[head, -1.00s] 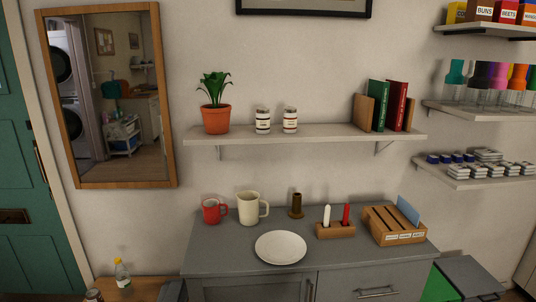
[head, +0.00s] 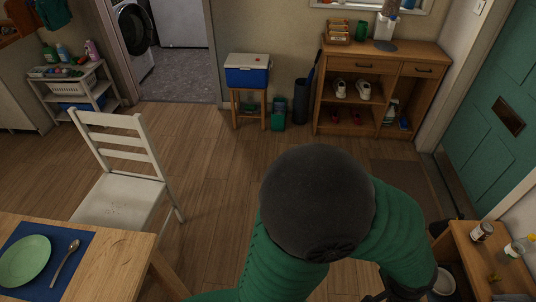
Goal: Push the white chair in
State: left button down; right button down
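The white chair (head: 126,163) stands at the left in the head view, its slatted back on the far side and its seat towards the wooden table (head: 122,258). The seat's near edge is close to the table's far edge and may be partly hidden by it. A large green arm of mine with a dark round joint fills the lower middle, apart from the chair. Dark parts at its lower end, at the bottom edge, may be my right gripper (head: 378,297); its fingers are not clear. My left gripper is not in view.
On the table are a blue mat (head: 75,275), a green plate (head: 25,260) and a spoon (head: 66,262). Open wooden floor (head: 205,150) lies right of the chair. A cooler on a stool (head: 247,72), a shoe cabinet (head: 372,85) and a white cart (head: 75,95) stand further back.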

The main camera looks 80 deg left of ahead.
aim_at(121, 199)
jog(key=u, duration=4.1)
jog(key=z, duration=0.3)
jog(key=i+l+z, duration=0.25)
jog(key=i+z, duration=0.15)
jog(key=i, duration=0.2)
jog(key=i+z, duration=0.35)
jog(key=i, duration=0.2)
jog(key=i+l, duration=0.1)
jog(key=i, duration=2.6)
jog(key=i+u, duration=0.2)
jog(key=u, duration=0.25)
jog(key=i+u, duration=0.15)
jog(key=u, duration=0.3)
jog(key=i+l+u, duration=0.15)
jog(key=u, duration=0.25)
jog(key=i+l+u, duration=0.15)
jog(key=u, duration=0.3)
jog(key=i+l+u, duration=0.1)
jog(key=l+u, duration=0.15)
jog(key=u, duration=0.2)
jog(key=i+j+u, duration=0.15)
jog(key=u, duration=0.2)
jog(key=i+u, duration=0.1)
jog(key=u, duration=0.25)
jog(key=i+j+u, duration=0.1)
jog(key=u, duration=0.3)
jog(key=i, duration=0.1)
